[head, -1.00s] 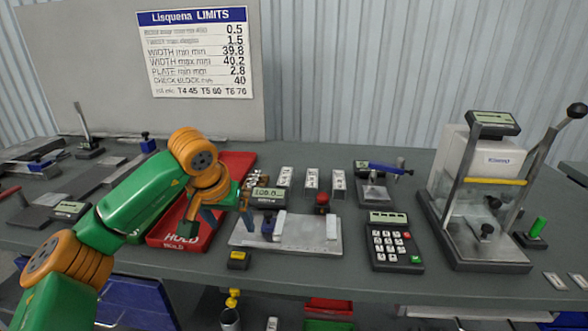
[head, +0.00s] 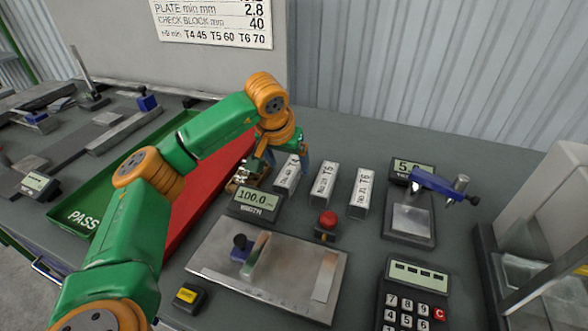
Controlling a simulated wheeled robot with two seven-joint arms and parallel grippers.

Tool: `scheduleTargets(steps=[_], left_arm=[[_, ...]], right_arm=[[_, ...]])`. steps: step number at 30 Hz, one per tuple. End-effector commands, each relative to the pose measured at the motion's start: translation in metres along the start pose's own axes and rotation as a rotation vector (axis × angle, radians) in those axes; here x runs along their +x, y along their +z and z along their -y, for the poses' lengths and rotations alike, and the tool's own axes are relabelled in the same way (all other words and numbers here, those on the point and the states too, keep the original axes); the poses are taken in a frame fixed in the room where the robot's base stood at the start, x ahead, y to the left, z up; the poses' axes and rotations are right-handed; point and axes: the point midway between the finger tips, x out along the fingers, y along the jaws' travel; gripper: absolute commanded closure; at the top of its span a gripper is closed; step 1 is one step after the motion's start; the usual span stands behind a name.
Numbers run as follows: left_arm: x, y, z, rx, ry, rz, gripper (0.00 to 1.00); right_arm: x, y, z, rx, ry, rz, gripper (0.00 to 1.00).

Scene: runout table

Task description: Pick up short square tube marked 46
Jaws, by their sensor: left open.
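Three short square tubes with pale labelled faces stand in a row behind the width gauge: a left one (head: 288,176), a middle one (head: 323,183) and a right one (head: 361,192). Their markings are too small to read surely, so I cannot tell which is marked 46. My left gripper (head: 284,163) is open at the far end of the left tube, with its fingers pointing down. The wrist and fingers hide part of that tube's far end. I cannot tell whether the fingers touch it. My right gripper is not in view.
The width gauge plate (head: 210,255) with its display (head: 257,201) and a red button (head: 327,220) lies in front of the tubes. A blue clamp gauge (head: 440,185) and keypad (head: 410,300) are right. Red (head: 185,232) and green (head: 72,213) trays lie left.

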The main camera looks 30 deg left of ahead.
Motion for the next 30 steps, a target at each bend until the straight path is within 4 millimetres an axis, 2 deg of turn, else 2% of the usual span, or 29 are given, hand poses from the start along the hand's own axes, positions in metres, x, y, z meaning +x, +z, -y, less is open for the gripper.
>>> scheduleTargets(steps=[2, 6, 12, 13, 22, 30], left_arm=[[0.013, -0.001, 0.002, 0.0, -0.001, 0.007, 0.15], [0.035, -0.001, 0.001, 0.001, 0.0, 0.003, 0.15], [0.037, -0.001, 0.001, 0.002, 0.0, 0.0, 0.15], [0.037, -0.001, 0.001, 0.002, 0.0, 0.0, 0.18], [0.037, -0.001, 0.001, 0.002, 0.0, 0.0, 0.99], [0.036, -0.001, 0.001, 0.001, 0.001, 0.0, 1.0]], right_arm=[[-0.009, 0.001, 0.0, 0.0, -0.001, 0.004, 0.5], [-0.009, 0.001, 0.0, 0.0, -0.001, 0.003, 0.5], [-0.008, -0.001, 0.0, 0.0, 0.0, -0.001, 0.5], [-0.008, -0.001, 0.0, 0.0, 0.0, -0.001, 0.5], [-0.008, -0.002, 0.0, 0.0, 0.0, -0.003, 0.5], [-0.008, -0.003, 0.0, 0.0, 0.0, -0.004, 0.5]])
